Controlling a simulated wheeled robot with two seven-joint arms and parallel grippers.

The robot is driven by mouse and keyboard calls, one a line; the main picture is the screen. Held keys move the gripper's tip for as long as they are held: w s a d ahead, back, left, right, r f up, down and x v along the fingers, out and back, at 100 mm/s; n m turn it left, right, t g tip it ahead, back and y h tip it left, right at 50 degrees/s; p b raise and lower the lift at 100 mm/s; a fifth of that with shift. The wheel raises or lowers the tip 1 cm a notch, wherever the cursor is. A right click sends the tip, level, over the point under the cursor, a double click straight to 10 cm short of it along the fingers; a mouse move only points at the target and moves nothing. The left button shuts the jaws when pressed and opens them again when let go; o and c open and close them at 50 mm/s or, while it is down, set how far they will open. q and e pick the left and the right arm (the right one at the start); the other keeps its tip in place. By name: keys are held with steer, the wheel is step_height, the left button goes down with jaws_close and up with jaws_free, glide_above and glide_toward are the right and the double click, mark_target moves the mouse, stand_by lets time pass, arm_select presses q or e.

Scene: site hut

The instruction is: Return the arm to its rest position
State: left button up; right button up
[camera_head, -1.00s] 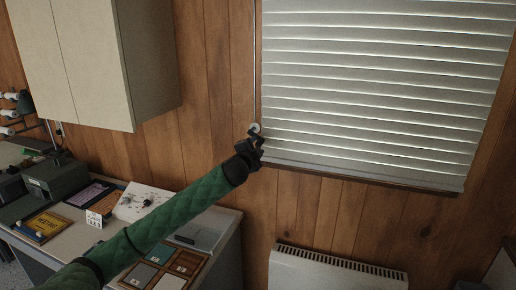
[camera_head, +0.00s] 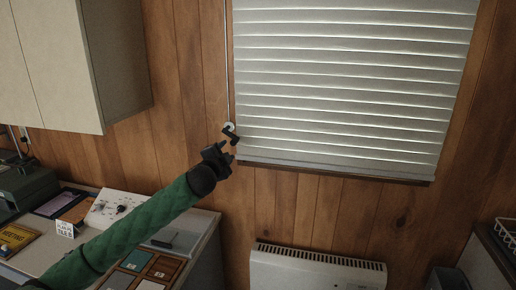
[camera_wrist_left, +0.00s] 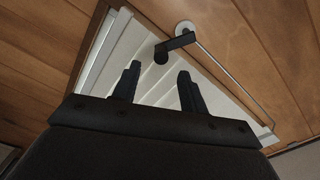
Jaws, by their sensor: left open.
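My left gripper (camera_head: 224,147) is open and empty in front of the wood-panelled wall, with my green-sleeved arm coming in from lower left. A small black crank handle (camera_head: 231,136) on a pale round disc (camera_head: 229,126) is just beyond it, at the blind's lower left corner. In the left wrist view, the two fingers (camera_wrist_left: 158,82) stand apart and the black handle (camera_wrist_left: 175,45) is beyond their tips, not between them. The white slatted blind (camera_head: 345,80) covers the window nearly to its sill. My right gripper is not in view.
A desk (camera_head: 38,255) at lower left carries a box, papers, a card and sample tiles (camera_head: 163,268) under and beside my arm. A wall cabinet (camera_head: 85,60) hangs at upper left. A white heater (camera_head: 318,270) stands below the window. Bare wall lies between.

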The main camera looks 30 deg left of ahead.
arm_select(q)
steer(key=s+d+f+n+g, duration=0.25)
steer(key=s+d+f, duration=0.25)
steer(key=f, duration=0.6)
steer(key=s+d+f+n+g+h, duration=0.15)
steer(key=s+d+f+g, duration=0.35)
steer(key=f, duration=0.7)
steer(key=s+d+f+n+g+y, duration=0.1)
steer(key=s+d+f+n+g, duration=0.15)
steer(key=s+d+f, duration=0.6)
steer(key=s+d+f+g+h, duration=0.1)
steer(key=s+d+f+g, duration=0.1)
steer(key=s+d+f, duration=0.3)
steer(key=s+d+f+n+g+h, duration=0.1)
steer(key=s+d+f+g+h, duration=0.1)
steer(key=s+d+f, duration=0.4)
steer(key=s+d+f+g+h, duration=0.1)
steer(key=s+d+f, duration=0.4)
steer(key=s+f, duration=0.6)
steer(key=s+g, duration=0.1)
steer(key=s, duration=0.3)
steer(key=shift+s+d+n+h, duration=0.25)
steer(key=shift+s+n+h, duration=0.1)
steer(key=shift+c, duration=0.7)
steer(key=shift+a, duration=0.15)
